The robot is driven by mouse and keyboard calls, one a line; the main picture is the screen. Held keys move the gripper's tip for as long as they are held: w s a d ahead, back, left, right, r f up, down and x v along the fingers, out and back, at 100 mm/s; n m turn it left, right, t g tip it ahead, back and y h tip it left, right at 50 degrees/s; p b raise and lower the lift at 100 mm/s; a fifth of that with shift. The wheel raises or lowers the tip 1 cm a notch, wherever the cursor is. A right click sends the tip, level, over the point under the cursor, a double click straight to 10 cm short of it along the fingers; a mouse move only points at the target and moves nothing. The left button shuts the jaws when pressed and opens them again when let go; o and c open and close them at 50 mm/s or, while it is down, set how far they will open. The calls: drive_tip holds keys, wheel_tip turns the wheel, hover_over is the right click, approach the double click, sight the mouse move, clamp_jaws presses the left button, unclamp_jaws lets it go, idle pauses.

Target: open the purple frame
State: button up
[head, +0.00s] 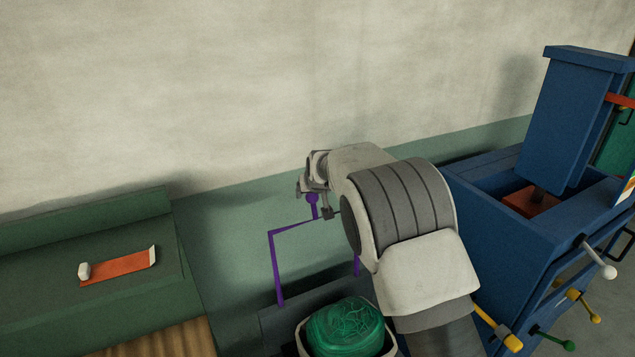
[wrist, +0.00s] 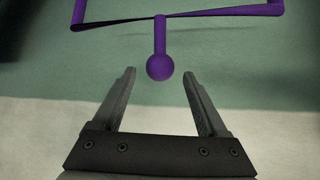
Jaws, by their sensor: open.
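The purple frame (head: 273,262) is a thin bar frame that stands at the middle of the green surface in the head view, partly hidden by my arm. A short purple stem with a round knob (head: 313,201) juts from its top bar. In the wrist view the frame's bar (wrist: 215,12) crosses the top, and the knob (wrist: 159,67) hangs between and just beyond my fingertips. My gripper (wrist: 159,75) is open and empty, with one finger on each side of the knob's line. It also shows in the head view (head: 318,207), beside the knob. I see no contact.
A blue cabinet (head: 520,225) with several coloured handles stands at the right. A green bench (head: 60,280) with an orange strip (head: 118,267) is at the left. A pale wall (head: 200,90) rises behind.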

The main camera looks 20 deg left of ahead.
drive_tip(key=b+v, duration=0.2)
drive_tip(key=v, duration=1.4)
drive_tip(key=shift+a, duration=0.1)
drive_tip(key=s+d+r+m+h, duration=0.1)
drive_tip(key=s+d+r, duration=0.15)
drive_tip(key=d, duration=0.55)
drive_tip(key=s+d+r+m, duration=0.1)
drive_tip(key=s+d, duration=0.3)
drive_tip(key=d, duration=0.5)
drive_tip(key=s+d+r+m+h, duration=0.1)
drive_tip(key=s+d+r+m, duration=0.15)
drive_tip(key=d, duration=0.55)
drive_tip(key=s+d+f+m+g+h, duration=0.1)
drive_tip(key=s+d+f, duration=0.2)
drive_tip(key=s+d, duration=0.4)
drive_tip(key=s+d+f+m+h, duration=0.1)
drive_tip(key=s+d+f, duration=0.2)
drive_tip(key=s+d, duration=0.4)
drive_tip(key=s, duration=0.6)
drive_tip(key=shift+s+d+g+h, duration=0.2)
drive_tip(key=shift+d+g+h, duration=0.15)
drive_tip(key=shift+g+h, duration=0.05)
